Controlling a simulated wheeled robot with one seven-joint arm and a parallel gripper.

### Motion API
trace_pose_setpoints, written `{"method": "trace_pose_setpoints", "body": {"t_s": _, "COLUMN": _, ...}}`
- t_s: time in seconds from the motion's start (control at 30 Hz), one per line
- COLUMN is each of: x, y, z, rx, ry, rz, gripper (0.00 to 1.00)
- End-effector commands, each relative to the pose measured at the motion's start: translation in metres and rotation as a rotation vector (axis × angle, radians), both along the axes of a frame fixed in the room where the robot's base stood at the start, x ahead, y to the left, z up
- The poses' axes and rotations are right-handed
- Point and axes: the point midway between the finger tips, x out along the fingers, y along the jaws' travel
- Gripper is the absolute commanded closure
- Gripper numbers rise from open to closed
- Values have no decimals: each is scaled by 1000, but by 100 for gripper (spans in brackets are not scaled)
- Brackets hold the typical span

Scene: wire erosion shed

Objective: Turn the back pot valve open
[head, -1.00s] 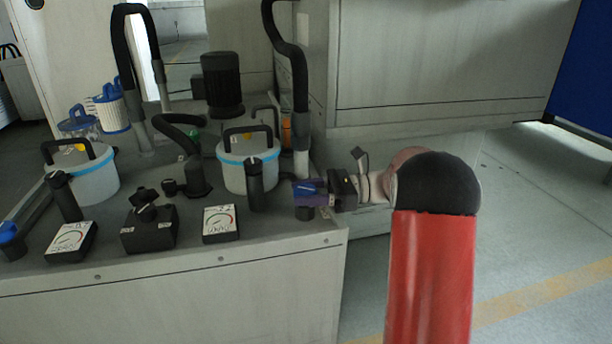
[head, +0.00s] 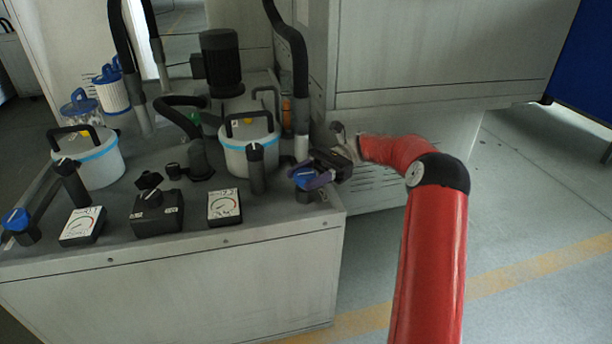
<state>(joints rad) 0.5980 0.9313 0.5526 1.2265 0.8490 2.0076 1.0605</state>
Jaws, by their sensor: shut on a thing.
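A valve with a blue knob (head: 304,176) on a black body stands at the right front corner of the grey bench, by the right white pot (head: 250,158). My gripper (head: 312,179) reaches in from the right and is shut on this blue knob, with a purple finger along its near side. The fingers hide part of the knob. A second blue-knobbed valve (head: 18,226) stands at the bench's left end, near the left white pot (head: 98,170). Both pots have blue bands and black handles. No label shows which pot is the back one.
Two dial gauges (head: 83,226) and a black switch box (head: 157,210) sit along the front of the bench (head: 180,262). A black lever (head: 257,172) stands just left of my gripper. A black hose (head: 290,40) rises behind it. The floor at right is clear.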

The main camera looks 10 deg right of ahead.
Motion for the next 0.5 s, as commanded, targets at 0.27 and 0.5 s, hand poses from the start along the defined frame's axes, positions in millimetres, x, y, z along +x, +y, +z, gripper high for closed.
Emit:
{"method": "trace_pose_setpoints", "body": {"t_s": 0.27, "x": 0, "y": 0, "z": 0, "rx": 0, "ry": 1, "rz": 12, "gripper": 76}}
{"method": "trace_pose_setpoints", "body": {"t_s": 0.5, "x": 0, "y": 0, "z": 0, "rx": 0, "ry": 1, "rz": 12, "gripper": 47}}
